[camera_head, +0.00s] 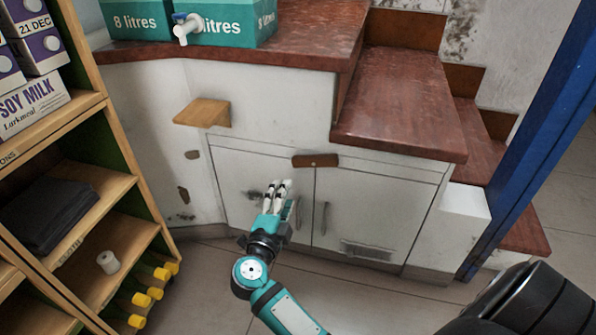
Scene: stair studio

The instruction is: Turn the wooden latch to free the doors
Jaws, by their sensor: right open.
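The wooden latch (315,160) is a small brown bar. It lies level across the top of the seam between the two white cupboard doors, the left door (235,172) and the right door (372,200). Both doors look closed. My right gripper (278,184) is in front of the left door, below and left of the latch and apart from it. Its white fingers point up toward the cupboard, open, with nothing seen between them. It hides part of the left door. My left gripper is out of view.
Red-brown steps (395,105) rise right of the cupboard. A small wooden shelf (203,112) juts out at upper left. A wooden rack (120,160) with cartons stands at the left. A blue post (530,140) is at the right. Teal boxes (225,20) sit on top.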

